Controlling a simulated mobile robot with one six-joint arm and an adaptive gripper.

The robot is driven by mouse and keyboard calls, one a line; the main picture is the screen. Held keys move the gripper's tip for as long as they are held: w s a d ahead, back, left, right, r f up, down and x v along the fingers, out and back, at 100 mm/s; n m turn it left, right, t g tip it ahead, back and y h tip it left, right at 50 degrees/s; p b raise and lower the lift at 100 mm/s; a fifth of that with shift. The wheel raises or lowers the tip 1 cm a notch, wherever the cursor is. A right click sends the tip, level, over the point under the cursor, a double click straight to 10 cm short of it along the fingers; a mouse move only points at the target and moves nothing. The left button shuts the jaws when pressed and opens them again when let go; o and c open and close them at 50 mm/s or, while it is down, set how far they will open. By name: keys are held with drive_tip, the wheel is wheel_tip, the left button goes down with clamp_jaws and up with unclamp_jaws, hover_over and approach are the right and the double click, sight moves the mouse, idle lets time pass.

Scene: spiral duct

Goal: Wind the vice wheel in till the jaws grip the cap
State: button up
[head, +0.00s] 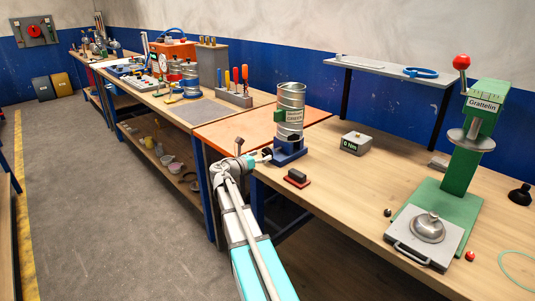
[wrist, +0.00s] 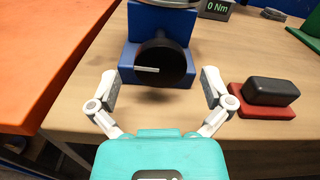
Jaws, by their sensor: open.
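The blue vice (head: 290,157) stands at the near edge of the wooden bench. A silver ribbed duct piece with a green label (head: 290,105) stands upright above it; I cannot tell which part is the cap or whether the jaws touch it. In the wrist view the vice (wrist: 132,55) has a round black wheel (wrist: 165,63) facing me, with a pale stripe on it. My gripper (wrist: 161,87) is open, with one finger on each side of the wheel and visible gaps to both. In the head view my gripper (head: 261,156) is beside the vice's left side.
A black block on a red base (wrist: 270,92) sits close to the right finger. A grey box reading 0 Nm (head: 356,143) stands behind. A green press (head: 462,150) is at the right. An orange surface (wrist: 40,50) adjoins at left.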

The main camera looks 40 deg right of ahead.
drive_tip(key=shift+w+d, duration=0.15)
drive_tip(key=shift+d, duration=1.2)
drive_tip(key=c, duration=1)
drive_tip(key=shift+c, duration=0.2)
drive_tip(key=shift+m, duration=0.3)
drive_tip(key=shift+m, duration=1.3)
